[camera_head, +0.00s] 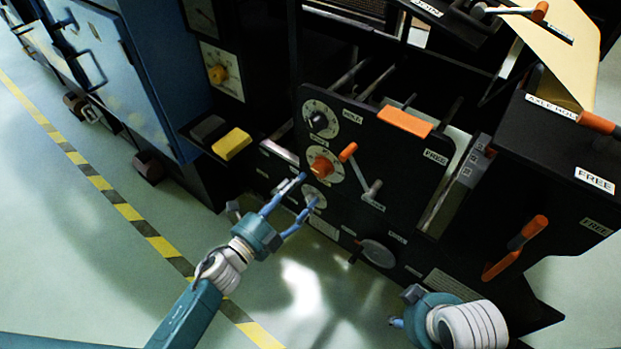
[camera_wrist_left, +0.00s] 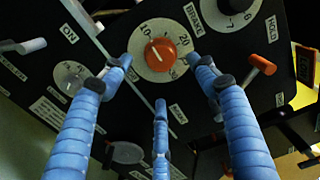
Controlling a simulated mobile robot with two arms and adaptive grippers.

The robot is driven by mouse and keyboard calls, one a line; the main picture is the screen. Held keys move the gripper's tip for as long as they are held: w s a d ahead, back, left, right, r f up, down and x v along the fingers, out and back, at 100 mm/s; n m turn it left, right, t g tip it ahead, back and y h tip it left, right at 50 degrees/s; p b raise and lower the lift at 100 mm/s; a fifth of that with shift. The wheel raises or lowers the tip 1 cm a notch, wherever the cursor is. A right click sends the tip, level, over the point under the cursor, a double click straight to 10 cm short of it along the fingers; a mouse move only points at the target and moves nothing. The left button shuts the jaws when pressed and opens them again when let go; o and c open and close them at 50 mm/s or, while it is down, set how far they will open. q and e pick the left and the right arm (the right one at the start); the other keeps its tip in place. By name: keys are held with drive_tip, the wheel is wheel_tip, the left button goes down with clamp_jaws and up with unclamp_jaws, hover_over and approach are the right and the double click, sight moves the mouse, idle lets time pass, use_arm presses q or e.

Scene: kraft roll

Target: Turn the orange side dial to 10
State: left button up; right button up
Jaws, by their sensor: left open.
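The orange dial (camera_head: 321,166) sits on a round white scale on the black machine panel. In the left wrist view the orange dial (camera_wrist_left: 160,53) lies near top centre, with a "10" at its upper left and a "20" at its right. A pale mark on the knob appears to point toward the upper left; its exact reading is unclear. My left gripper (camera_head: 308,190) is open, just below the dial in the head view. In the left wrist view its blue fingers (camera_wrist_left: 160,62) spread either side of the dial, apparently apart from it. My right gripper (camera_head: 397,322) is partly visible at the bottom, its fingers mostly hidden.
An orange-tipped lever (camera_head: 348,152) stands close right of the dial. A black knob (camera_head: 319,120) is above it and a smaller dial (camera_head: 314,196) below. Open floor lies in front.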

use_arm(q)
drive_tip(key=v, duration=0.4)
drive_tip(key=shift+s+a, duration=0.1)
drive_tip(key=shift+s, duration=0.1)
idle(0.3)
